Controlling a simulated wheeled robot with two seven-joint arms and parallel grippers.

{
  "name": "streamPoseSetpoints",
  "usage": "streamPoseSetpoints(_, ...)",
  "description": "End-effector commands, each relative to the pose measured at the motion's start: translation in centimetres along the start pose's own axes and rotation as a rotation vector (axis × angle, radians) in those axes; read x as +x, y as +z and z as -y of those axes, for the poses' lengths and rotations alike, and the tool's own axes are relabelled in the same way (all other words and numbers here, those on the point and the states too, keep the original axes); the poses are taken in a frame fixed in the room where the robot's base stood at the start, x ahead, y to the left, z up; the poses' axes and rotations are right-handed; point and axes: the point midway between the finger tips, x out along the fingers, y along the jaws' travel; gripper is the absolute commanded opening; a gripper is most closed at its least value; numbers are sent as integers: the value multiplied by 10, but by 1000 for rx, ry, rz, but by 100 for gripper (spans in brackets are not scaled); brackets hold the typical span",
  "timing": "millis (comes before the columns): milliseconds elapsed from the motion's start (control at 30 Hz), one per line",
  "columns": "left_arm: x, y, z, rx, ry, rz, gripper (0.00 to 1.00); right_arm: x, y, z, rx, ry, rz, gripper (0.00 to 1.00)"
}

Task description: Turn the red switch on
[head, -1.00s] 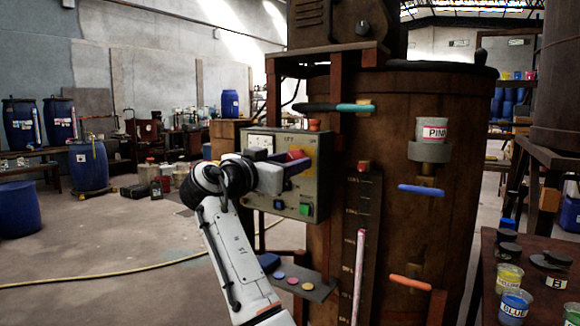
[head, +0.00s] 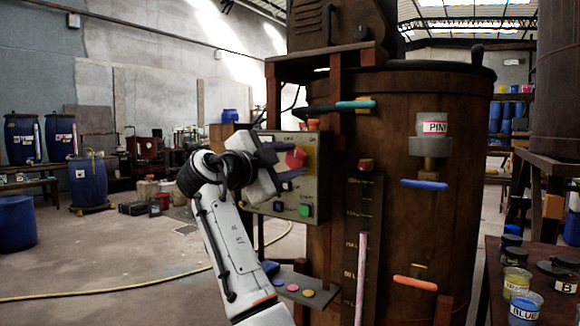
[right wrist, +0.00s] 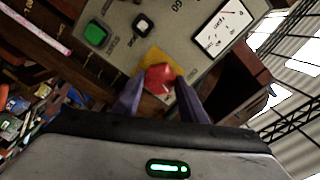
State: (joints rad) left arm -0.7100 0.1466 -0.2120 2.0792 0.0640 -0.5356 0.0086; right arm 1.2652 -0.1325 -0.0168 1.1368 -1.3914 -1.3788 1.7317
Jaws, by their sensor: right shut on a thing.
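The red switch (head: 296,157) is a red knob on a yellow plate, on the grey-green control panel (head: 318,180) fixed to the front of the brown vat. My right gripper (head: 284,163) reaches it from the left, its body tilted. In the right wrist view the red switch (right wrist: 160,78) sits between the two purple fingers (right wrist: 159,97), which are shut on it and hide its sides. Which setting the switch points to cannot be read. My left gripper is not in view.
A teal-handled lever (head: 356,104), a blue handle (head: 423,185) and an orange handle (head: 415,283) jut from the vat. Below the panel, a small shelf holds coloured discs.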

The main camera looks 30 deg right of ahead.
Motion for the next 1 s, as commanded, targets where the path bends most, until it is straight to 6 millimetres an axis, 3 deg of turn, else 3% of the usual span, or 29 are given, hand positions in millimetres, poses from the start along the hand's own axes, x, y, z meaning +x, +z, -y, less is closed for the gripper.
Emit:
streamPoseSetpoints(500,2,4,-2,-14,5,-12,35,0,1,-2,423,3,1,16)
streamPoseSetpoints(1000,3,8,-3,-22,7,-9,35,0,1,-2,568,4,1,16)
